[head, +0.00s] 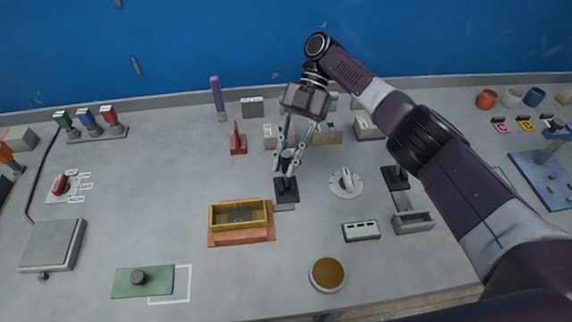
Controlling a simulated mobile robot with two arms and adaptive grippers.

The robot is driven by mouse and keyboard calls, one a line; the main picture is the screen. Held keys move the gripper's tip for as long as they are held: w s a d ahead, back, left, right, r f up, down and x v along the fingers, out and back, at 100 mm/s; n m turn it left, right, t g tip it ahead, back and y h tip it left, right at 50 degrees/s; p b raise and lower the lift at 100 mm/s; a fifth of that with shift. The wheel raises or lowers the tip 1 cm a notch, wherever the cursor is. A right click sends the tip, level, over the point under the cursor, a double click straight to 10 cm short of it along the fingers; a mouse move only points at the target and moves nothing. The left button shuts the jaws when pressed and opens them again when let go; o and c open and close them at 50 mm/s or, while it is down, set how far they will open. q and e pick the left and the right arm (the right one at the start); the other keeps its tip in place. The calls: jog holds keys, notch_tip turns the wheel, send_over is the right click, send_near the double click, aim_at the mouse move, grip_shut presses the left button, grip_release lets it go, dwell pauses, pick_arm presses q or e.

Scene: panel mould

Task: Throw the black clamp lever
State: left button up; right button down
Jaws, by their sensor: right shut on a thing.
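The black clamp lever (287,188) stands on the grey bench near the middle of the head view, just right of the yellow mould box. My right gripper (290,160) points down at the lever from above, with its fingers shut around the lever's upper part. The fingers hide part of the lever, so its exact tilt is hard to tell. The yellow mould box (212,217) sits on an orange base (242,238) beside the lever. My left gripper is not in view.
A white dial (346,182) stands right of the lever, with another black device (397,178) farther right. A red upright piece (238,141) stands behind and left. A round brown dish (327,274) is near the front edge.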

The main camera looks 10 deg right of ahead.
jog(key=shift+w, duration=0.1)
dwell(0.3)
jog(key=c, duration=1.8)
grip_release()
jog(key=shift+d, duration=0.1)
jog(key=shift+r, duration=0.15)
notch_tip(320, 180, up, 10)
jog(key=shift+f, duration=0.1)
jog(key=shift+c, duration=0.7)
